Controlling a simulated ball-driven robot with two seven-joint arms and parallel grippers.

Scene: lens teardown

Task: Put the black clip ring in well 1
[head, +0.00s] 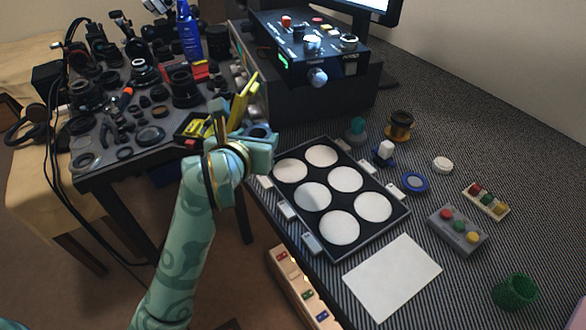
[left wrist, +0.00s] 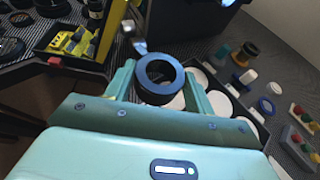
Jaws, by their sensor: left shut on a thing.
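My left gripper (head: 262,142) is shut on the black clip ring (head: 258,131). In the left wrist view the ring (left wrist: 158,97) sits between the two pale green fingers, its round hole facing the camera. The gripper holds it above the gap between the left bench and the striped table, just beyond the upper left corner of the black tray (head: 325,188). The tray has several round white wells in two columns and small pale tags along its sides. The tag writing is too small to read, so I cannot tell which well is 1. My right gripper is out of view.
A black instrument box (head: 310,50) stands behind the tray. A yellow-edged bin (head: 195,128) is close to my left gripper. Right of the tray are a blue ring (head: 414,182), a grey button box (head: 457,230) and a green cup (head: 515,291). White paper (head: 393,277) lies in front.

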